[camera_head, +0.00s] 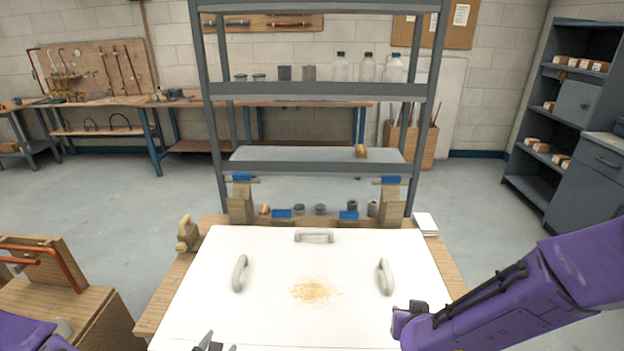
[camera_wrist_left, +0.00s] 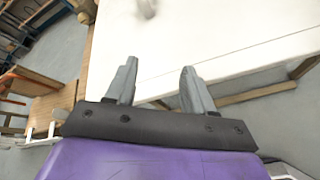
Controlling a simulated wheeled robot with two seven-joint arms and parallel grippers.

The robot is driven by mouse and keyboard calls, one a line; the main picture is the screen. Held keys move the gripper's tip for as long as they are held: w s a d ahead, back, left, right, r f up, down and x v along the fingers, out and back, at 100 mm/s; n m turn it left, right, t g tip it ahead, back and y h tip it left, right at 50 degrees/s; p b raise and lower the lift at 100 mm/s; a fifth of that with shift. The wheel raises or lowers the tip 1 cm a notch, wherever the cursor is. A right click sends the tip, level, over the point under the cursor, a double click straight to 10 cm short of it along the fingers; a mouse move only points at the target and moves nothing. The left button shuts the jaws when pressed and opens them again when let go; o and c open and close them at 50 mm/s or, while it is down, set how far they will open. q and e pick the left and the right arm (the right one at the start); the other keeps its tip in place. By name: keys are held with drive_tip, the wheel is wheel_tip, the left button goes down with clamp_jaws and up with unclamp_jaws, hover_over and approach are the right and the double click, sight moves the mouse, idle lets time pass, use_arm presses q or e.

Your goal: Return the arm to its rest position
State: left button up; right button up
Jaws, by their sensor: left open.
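My left gripper (camera_head: 212,346) shows at the bottom edge of the head view, by the near edge of the white board. In the left wrist view its two grey fingers (camera_wrist_left: 158,88) stand apart with nothing between them, over the board's edge. My left arm shows purple at the bottom left corner of the head view. My right arm (camera_head: 510,295) comes in from the right and lies beside the board's right edge. No fingers of the right gripper can be made out.
The white board (camera_head: 200,310) carries three grey handles and a brown stain (camera_head: 315,291) on a wooden table. A grey shelf rack (camera_head: 320,90) stands behind. A wooden stand with copper pipe (camera_head: 60,255) is at left. Grey cabinets (camera_head: 585,165) are at right. Floor beside the table is open.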

use_arm(q)
drive_tip(key=s+a+f+m+g+b, duration=0.1)
drive_tip(key=s+f+m+g, duration=0.5)
drive_tip(key=s+f+m, duration=0.75)
drive_tip(key=s+a+f+m+g+y+b, duration=0.1)
drive_tip(key=s+a+f+m+g+y, duration=0.2)
drive_tip(key=s+a+m, duration=0.6)
wheel_tip(320, 180, down, 2)
drive_tip(key=shift+s+f+g+b, duration=0.1)
drive_tip(key=shift+s+g+b, duration=0.2)
drive_tip(key=shift+s, duration=0.95)
use_arm(e)
drive_tip(key=s+d+f+m+g, duration=0.2)
drive_tip(key=s+d+f+g, duration=0.1)
drive_tip(key=s+f, duration=0.9)
drive_tip(key=s+d+f+m+g+h, duration=0.1)
drive_tip(key=s+d+f, duration=0.4)
drive_tip(key=s+f, duration=0.7)
drive_tip(key=s+m+g, duration=0.1)
drive_tip(key=s+g, duration=0.1)
drive_tip(key=s, duration=0.3)
drive_tip(key=shift+d+f, duration=0.15)
drive_tip(key=shift+d, duration=0.2)
use_arm(q)
drive_tip(key=shift+c, duration=0.3)
use_arm(e)
drive_tip(key=shift+c, duration=0.3)
